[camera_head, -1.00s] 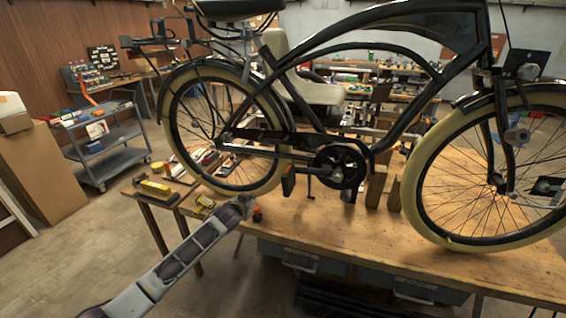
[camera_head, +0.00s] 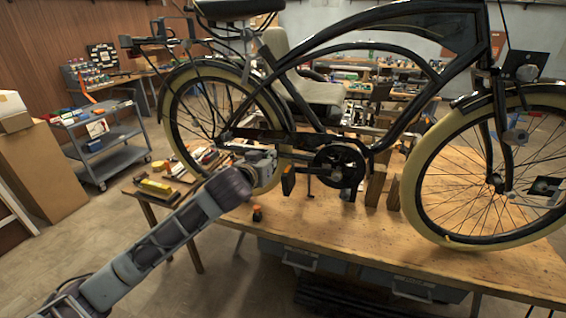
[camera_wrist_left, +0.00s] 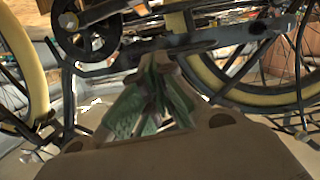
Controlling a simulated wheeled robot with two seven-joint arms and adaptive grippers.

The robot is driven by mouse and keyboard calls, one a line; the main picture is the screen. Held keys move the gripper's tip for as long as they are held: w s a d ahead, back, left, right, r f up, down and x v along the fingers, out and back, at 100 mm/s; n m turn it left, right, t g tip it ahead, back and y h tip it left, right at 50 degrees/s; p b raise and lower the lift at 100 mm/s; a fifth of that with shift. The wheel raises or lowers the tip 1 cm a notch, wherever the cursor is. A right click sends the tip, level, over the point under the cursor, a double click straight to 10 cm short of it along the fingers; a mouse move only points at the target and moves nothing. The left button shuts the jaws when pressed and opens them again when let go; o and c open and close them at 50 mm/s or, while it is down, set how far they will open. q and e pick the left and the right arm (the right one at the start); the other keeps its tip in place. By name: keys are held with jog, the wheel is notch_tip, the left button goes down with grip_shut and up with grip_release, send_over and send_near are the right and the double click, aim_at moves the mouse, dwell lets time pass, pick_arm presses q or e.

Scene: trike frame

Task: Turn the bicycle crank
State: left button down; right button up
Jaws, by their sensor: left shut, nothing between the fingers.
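A black bicycle (camera_head: 400,130) with cream tyres stands upright on a wooden workbench. Its crank and chainring (camera_head: 341,165) are low in the middle of the frame, with an orange-ended pedal (camera_head: 288,180) to their left. The chainring also shows at the upper left of the left wrist view (camera_wrist_left: 88,32). My left gripper (camera_head: 270,160) is by the rear wheel, left of the pedal and apart from it in the picture. Its greenish fingers (camera_wrist_left: 158,90) are shut and empty below the frame tube in the wrist view. My right gripper is not in view.
The workbench (camera_head: 330,230) has bare room in front of the bicycle. Wooden blocks (camera_head: 376,185) stand right of the crank. Small tools and a yellow item (camera_head: 155,188) lie at the bench's left end. A grey cart (camera_head: 110,150) stands farther left.

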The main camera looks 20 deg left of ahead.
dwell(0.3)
pick_arm(q)
jog(key=shift+w, duration=0.1)
jog(key=w+d+f+p, duration=0.1)
jog(key=w+f+p, duration=0.2)
jog(key=w+f, duration=0.3)
jog(key=shift+r+x, duration=0.2)
jog(key=shift+x, duration=1.55)
jog(key=shift+a+f, duration=0.1)
jog(key=shift+a+f+b, duration=0.1)
jog(key=shift+f+b, duration=0.3)
jog(key=shift+b, duration=0.05)
jog(key=shift+f+n, duration=0.1)
jog(key=shift+n, duration=0.2)
